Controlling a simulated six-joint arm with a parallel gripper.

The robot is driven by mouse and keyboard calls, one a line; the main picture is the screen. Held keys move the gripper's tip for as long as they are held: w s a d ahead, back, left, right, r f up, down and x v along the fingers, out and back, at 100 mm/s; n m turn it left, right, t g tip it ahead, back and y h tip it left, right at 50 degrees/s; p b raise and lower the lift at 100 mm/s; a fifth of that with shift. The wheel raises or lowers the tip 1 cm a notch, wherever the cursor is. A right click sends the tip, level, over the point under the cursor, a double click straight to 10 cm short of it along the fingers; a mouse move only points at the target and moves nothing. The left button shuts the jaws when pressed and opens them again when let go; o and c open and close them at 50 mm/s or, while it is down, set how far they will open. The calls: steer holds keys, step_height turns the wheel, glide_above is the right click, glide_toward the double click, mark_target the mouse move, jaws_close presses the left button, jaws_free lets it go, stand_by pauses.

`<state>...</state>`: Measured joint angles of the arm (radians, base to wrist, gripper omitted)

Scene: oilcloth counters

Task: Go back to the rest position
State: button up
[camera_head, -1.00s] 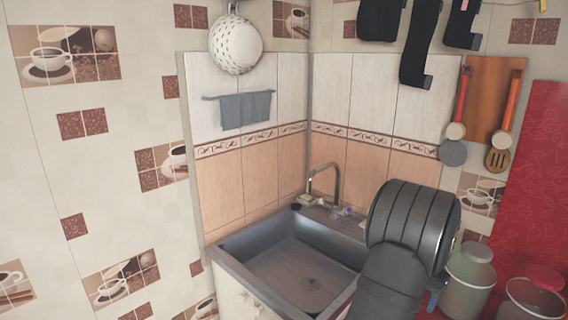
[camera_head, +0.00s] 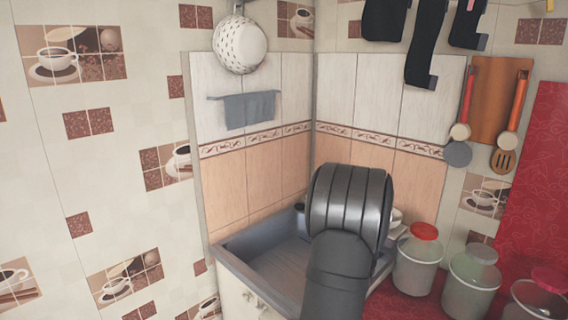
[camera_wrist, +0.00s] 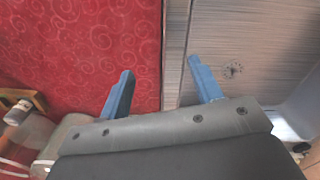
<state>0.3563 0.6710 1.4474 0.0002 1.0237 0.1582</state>
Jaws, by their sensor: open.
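My gripper (camera_wrist: 160,88) shows in the wrist view with its two blue fingers spread wide apart and nothing between them. It hangs over the seam between the red patterned counter (camera_wrist: 80,50) and the grey sink (camera_wrist: 235,40). In the head view my dark arm stands in front of the sink (camera_head: 265,270) and hides its right part and the tap. My gripper's fingers are hidden in the head view.
Lidded jars, including a red-lidded jar (camera_head: 418,262), stand on the red counter right of my arm. A cutting board (camera_head: 498,100) and utensils hang at right.

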steer(key=a+n, duration=0.2)
steer(key=a, duration=0.7)
steer(key=shift+a+f+n, duration=0.3)
steer(key=shift+n, duration=0.1)
steer(key=shift+w, duration=0.1)
